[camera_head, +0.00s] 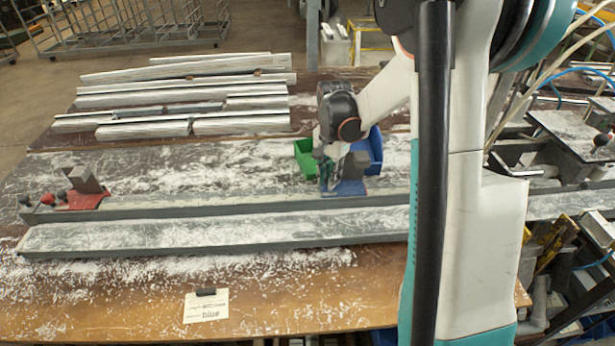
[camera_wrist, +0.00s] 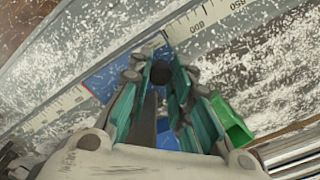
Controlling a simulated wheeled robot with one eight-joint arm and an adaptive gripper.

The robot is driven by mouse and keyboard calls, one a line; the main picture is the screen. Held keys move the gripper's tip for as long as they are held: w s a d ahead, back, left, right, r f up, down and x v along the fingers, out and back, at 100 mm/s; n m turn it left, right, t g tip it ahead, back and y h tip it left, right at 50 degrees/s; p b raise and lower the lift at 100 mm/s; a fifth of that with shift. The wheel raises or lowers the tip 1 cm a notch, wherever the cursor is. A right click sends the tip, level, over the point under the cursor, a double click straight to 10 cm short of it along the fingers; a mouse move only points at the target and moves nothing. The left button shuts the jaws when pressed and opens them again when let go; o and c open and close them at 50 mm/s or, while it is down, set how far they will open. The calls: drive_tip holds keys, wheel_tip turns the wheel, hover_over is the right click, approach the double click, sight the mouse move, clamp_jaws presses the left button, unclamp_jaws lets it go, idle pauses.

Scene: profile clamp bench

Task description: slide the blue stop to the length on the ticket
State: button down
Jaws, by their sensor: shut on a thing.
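The blue stop (camera_head: 345,188) sits on the long grey rail (camera_head: 220,208), right of its middle, with a grey block on top. Its blue plate also shows in the wrist view (camera_wrist: 108,80), lying across the rail beside a printed scale (camera_wrist: 205,24). My gripper (camera_head: 326,178) is down at the stop. In the wrist view its teal fingers (camera_wrist: 161,82) are closed around a dark round knob (camera_wrist: 161,72) on the stop. The ticket (camera_head: 206,306) lies at the table front; "blue" is readable, its length is too small to read.
A red stop (camera_head: 82,199) with a grey block sits near the rail's left end. A green bin (camera_head: 305,158) and a blue bin (camera_head: 375,148) stand just behind my gripper. Several metal profiles (camera_head: 180,95) lie at the back left. The rail between the stops looks clear, with white shavings around.

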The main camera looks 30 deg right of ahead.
drive_tip(key=shift+s+d, duration=0.35)
drive_tip(key=shift+d, duration=0.5)
drive_tip(key=c, duration=1.4)
unclamp_jaws()
wheel_tip(320, 180, up, 12)
drive_tip(key=shift+r, duration=0.1)
